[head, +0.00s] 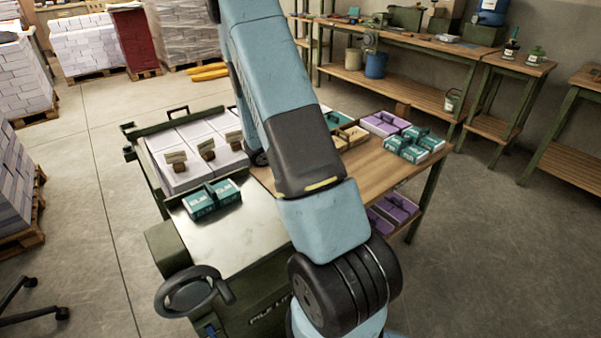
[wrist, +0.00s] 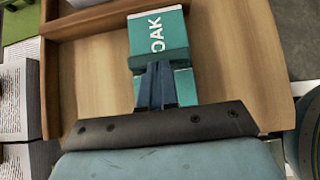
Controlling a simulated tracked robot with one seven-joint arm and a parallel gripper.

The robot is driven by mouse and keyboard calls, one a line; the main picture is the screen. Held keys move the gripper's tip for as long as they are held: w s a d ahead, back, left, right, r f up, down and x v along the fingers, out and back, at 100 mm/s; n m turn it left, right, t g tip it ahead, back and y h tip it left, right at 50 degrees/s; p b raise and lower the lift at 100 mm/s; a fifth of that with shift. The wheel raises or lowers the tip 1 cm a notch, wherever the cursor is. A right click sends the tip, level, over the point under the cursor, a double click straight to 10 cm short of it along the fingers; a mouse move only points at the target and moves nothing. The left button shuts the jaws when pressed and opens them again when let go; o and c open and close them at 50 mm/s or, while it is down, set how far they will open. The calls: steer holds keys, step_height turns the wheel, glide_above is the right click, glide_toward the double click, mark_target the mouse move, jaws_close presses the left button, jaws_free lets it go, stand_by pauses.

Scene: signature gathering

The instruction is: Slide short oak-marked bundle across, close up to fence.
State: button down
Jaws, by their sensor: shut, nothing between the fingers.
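In the wrist view, a teal bundle marked OAK (wrist: 157,35) lies on a wooden surface (wrist: 228,60). A darker teal band crosses it. My gripper (wrist: 157,72) is shut and empty, with its fingertips over the band in the picture; I cannot tell if they touch it. Teal shows on both sides of the fingers. In the head view my arm hides the gripper and this bundle.
In the head view, teal bundles (head: 415,144) and purple bundles (head: 384,124) stand on the right of the wooden table (head: 376,172). Another teal bundle (head: 212,198) rests on the metal plate (head: 237,232) at left. White stacks (wrist: 17,95) stand beyond the left edge in the wrist view.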

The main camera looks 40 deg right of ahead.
steer(key=a, duration=0.4)
steer(key=shift+f, duration=0.1)
steer(key=v, duration=1)
steer(key=s+a+r+m+y, duration=0.2)
steer(key=s+r+m, duration=0.25)
steer(key=r, duration=0.35)
steer(key=s+a+r+m+y, duration=0.15)
steer(key=s+r+m, duration=0.3)
steer(key=r, duration=0.45)
steer(key=s+a+r+m+t+y, duration=0.5)
steer(key=s+a+r+m, duration=0.4)
steer(key=s+r, duration=0.4)
steer(key=shift+s+a+m, duration=0.3)
steer(key=shift+s+a, duration=0.3)
steer(key=shift+s, duration=0.1)
steer(key=shift+y, duration=0.25)
